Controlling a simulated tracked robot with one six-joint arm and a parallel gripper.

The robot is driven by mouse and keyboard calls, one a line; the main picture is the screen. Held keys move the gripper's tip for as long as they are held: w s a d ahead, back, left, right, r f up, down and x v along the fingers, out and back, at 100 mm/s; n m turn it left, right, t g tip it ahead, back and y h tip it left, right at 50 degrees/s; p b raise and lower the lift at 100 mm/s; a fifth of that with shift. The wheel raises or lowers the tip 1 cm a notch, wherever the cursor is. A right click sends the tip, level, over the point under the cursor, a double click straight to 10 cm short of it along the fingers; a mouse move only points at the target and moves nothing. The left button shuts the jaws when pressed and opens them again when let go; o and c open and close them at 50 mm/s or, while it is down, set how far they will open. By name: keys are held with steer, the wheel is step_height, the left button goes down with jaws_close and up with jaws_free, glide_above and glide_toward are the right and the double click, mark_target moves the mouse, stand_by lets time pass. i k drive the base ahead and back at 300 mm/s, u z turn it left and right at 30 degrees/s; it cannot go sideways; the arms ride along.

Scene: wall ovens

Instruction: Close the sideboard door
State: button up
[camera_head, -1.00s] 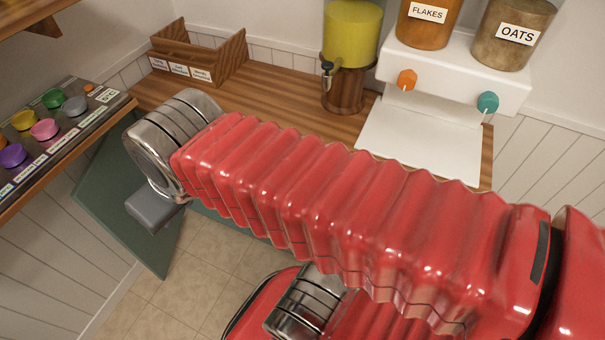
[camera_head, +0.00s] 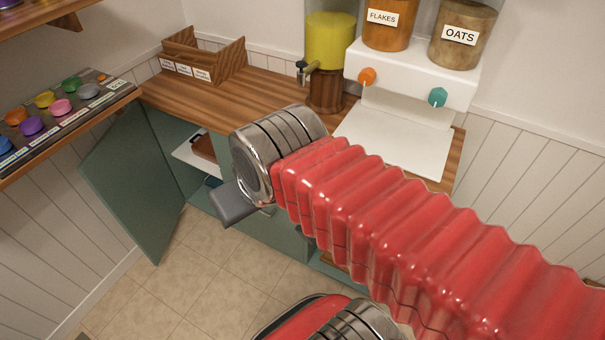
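The green sideboard door (camera_head: 135,185) stands open at the left, swung out from the sideboard's left end. The sideboard (camera_head: 290,245) is green with a wooden top, and its left compartment is open to view. Inside, a white shelf or tray (camera_head: 192,154) with a brown item is partly visible. My gripper (camera_head: 236,204) is at the end of my red arm, in front of the sideboard, to the right of the door and apart from it. Only a grey block-like part of it shows; its fingers cannot be told apart. My arm hides much of the sideboard front.
On the top stand a wooden organizer (camera_head: 200,58), a yellow drink dispenser (camera_head: 328,60) and a white cereal dispenser (camera_head: 410,75). A wooden shelf with colored cups (camera_head: 60,107) juts out at the left, above the door. Tiled floor (camera_head: 215,265) is clear below.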

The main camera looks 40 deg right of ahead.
mark_target(127, 169)
steer(key=z, duration=0.4)
steer(key=k, duration=1.15)
steer(key=z, duration=0.05)
steer(key=i, duration=0.75)
steer(key=u, duration=0.7)
steer(key=i, duration=0.7)
steer(key=u, duration=0.75)
steer(key=i, duration=0.55)
steer(key=u, duration=0.9)
steer(key=i, duration=0.6)
steer(key=u, duration=0.4)
